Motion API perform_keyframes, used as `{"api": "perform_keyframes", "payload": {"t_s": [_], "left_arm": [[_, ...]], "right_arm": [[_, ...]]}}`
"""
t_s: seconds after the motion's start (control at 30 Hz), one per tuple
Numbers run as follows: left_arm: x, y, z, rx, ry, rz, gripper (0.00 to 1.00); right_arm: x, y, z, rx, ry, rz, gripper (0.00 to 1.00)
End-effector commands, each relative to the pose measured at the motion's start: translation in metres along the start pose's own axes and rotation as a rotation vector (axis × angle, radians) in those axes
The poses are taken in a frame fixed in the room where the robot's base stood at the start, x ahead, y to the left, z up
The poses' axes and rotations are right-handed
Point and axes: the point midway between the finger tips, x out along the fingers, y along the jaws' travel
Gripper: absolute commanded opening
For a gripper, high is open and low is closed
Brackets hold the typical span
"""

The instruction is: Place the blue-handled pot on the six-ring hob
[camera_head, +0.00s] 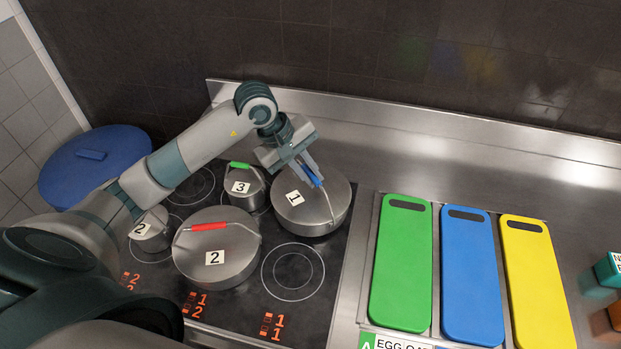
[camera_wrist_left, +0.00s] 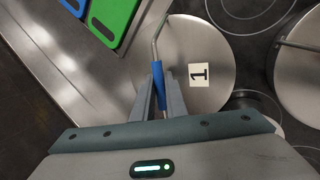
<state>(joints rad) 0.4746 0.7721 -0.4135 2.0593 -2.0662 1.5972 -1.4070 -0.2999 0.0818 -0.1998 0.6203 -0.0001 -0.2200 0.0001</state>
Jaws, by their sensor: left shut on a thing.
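The blue-handled pot (camera_head: 329,212), lidded and labelled 1, stands upright at the back right of the six-ring hob (camera_head: 328,275). It also shows in the left wrist view (camera_wrist_left: 200,45). My left gripper (camera_head: 314,180) is over the pot and shut on its blue handle (camera_wrist_left: 158,84). The fingers hide part of the handle. I cannot tell whether the pot's base touches the hob. My right gripper is not in view.
A red-handled pot labelled 2 (camera_head: 235,262), a green-handled pot labelled 3 (camera_head: 247,200) and a smaller pot labelled 2 (camera_head: 150,238) stand on the hob. The front right ring (camera_head: 292,272) is bare. Green (camera_head: 402,270), blue (camera_head: 468,270) and yellow (camera_head: 538,275) boards lie right of the hob.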

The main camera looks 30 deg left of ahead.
Motion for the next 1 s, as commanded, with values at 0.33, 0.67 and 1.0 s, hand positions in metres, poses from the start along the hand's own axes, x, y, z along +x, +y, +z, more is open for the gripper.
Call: {"api": "perform_keyframes", "payload": {"t_s": [0.33,0.67,1.0], "left_arm": [[0.011,-0.0045,-0.0023,0.001,0.001,0.003,0.0],[0.0138,-0.0064,-0.0024,0.0,0.001,0.0,0.24],[0.0136,-0.0063,-0.0022,0.0,0.0,0.0,0.31]], "right_arm": [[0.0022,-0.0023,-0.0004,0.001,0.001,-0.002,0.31],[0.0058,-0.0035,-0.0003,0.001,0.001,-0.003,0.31],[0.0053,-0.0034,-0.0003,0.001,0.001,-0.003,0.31]]}}
